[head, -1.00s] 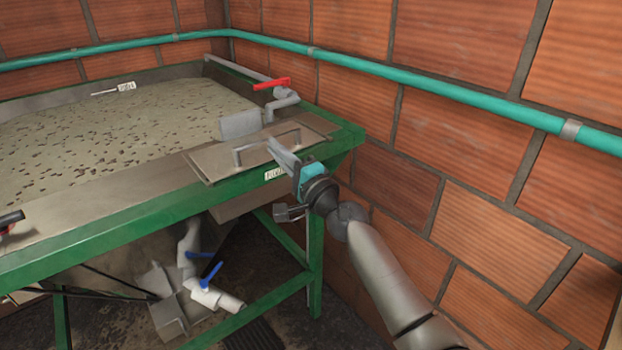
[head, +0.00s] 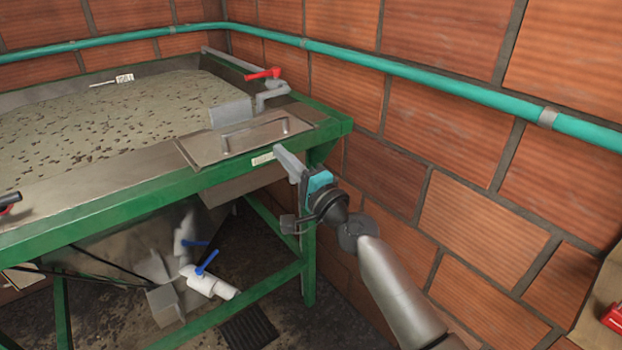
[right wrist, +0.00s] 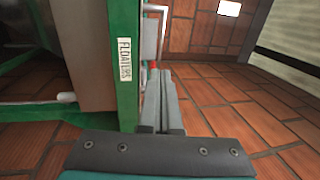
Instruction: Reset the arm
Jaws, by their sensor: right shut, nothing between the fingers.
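My right gripper (head: 284,160) is in front of the right corner of the green-framed tank (head: 150,198) in the head view. Its fingers are together and empty. In the right wrist view the shut fingers (right wrist: 160,100) point along the green frame, beside a white label reading FLOATERS (right wrist: 124,74). The metal plate with a bar handle (head: 215,152) lies on the tank's edge, a little behind and left of the fingers, apart from them. My left gripper is not clearly seen; only a small dark and red piece (head: 8,203) shows at the left edge.
The tank holds murky water with floating dark bits (head: 120,112). A red-handled valve (head: 264,73) stands at its back right. Blue-handled white valves (head: 207,275) sit underneath. Brick walls (head: 480,215) with a teal pipe (head: 420,80) close in the right side.

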